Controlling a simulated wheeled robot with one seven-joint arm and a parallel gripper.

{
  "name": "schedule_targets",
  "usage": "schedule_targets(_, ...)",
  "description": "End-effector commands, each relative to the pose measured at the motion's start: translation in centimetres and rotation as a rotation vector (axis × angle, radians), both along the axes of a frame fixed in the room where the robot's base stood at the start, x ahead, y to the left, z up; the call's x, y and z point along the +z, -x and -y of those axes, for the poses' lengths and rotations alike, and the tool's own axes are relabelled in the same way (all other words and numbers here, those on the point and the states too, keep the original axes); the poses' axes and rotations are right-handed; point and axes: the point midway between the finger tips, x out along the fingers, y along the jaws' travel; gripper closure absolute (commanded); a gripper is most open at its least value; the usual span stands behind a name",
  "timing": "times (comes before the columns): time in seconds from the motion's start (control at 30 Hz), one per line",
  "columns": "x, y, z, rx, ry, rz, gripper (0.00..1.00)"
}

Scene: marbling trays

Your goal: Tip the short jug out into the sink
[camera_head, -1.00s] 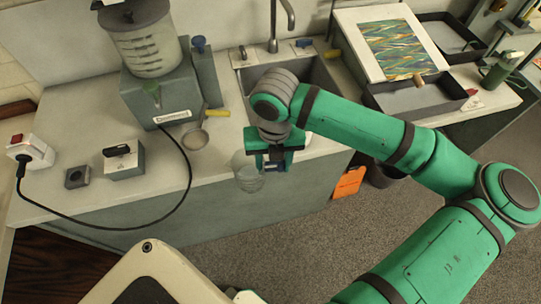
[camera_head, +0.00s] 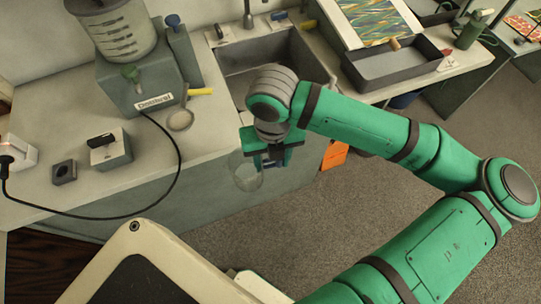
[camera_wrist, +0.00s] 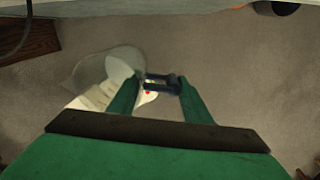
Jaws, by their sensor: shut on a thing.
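The short jug (camera_head: 246,174) is a clear, see-through vessel held in front of the counter's front edge, over the floor side. It looks roughly upright, and I cannot make out what is in it. My gripper (camera_head: 269,160) is shut on it at its right side. In the wrist view, the jug (camera_wrist: 108,70) shows left of the fingers, and my gripper (camera_wrist: 160,84) closes around a dark handle. The grey sink (camera_head: 238,86) lies behind the gripper, set in the counter, with its basin partly hidden by my arm.
A tap (camera_head: 248,14) stands behind the sink. A strainer with a yellow handle (camera_head: 180,120) lies left of it, near a tank on a grey base (camera_head: 150,82). A black cable (camera_head: 178,170) loops over the counter. A grey tray (camera_head: 392,68) sits to the right.

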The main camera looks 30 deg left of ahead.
Motion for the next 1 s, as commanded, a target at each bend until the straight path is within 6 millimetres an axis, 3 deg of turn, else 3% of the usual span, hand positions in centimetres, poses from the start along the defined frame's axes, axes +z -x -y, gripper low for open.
schedule_targets(0.57,0.1,0.1,0.1,0.002,0.000,0.000,0.95)
schedule_targets(1.0,3.3,0.0,0.1,0.000,0.000,0.001,0.95)
